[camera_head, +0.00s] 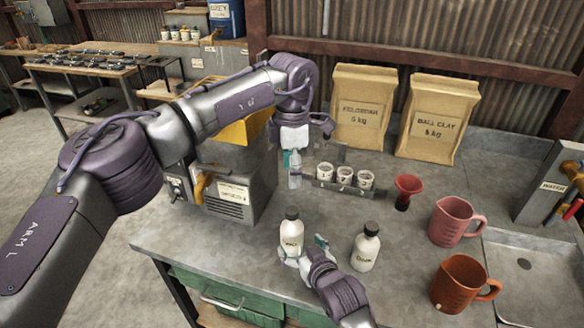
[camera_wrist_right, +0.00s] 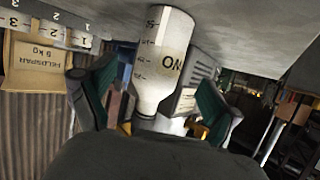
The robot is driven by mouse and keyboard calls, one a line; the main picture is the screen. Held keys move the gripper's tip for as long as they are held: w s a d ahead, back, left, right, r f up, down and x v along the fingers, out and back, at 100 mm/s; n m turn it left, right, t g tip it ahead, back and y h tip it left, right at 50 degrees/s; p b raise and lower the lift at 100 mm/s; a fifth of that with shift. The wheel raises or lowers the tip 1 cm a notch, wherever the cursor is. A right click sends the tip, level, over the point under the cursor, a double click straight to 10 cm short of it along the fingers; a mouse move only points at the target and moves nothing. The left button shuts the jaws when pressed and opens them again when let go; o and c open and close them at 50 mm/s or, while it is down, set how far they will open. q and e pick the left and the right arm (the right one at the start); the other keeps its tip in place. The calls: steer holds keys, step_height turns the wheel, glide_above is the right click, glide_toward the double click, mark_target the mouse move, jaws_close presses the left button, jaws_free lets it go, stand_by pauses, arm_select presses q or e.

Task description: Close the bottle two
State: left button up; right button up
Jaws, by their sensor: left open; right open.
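A white bottle with a black cap (camera_head: 291,230) stands upright on the bench, its label hard to read. In the right wrist view it appears upside down (camera_wrist_right: 165,58), with part of the lettering "TWO" showing. My right gripper (camera_head: 302,250) is open, with its fingers on either side of this bottle; whether they touch it is unclear. A second white bottle with a black cap (camera_head: 365,246) stands to the right.
Numbered cups in a rack (camera_head: 344,176) and a red funnel (camera_head: 406,191) stand behind. Two jugs, pink (camera_head: 452,222) and orange-brown (camera_head: 463,283), stand at the right, near a sink (camera_head: 530,268). Paper sacks (camera_head: 438,118) line the back. A grey machine (camera_head: 235,190) is at the left.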

steer(key=v, duration=0.5)
steer(key=shift+s+d+r, duration=0.1)
steer(key=shift+s+d, duration=0.05)
steer(key=shift+s, duration=0.2)
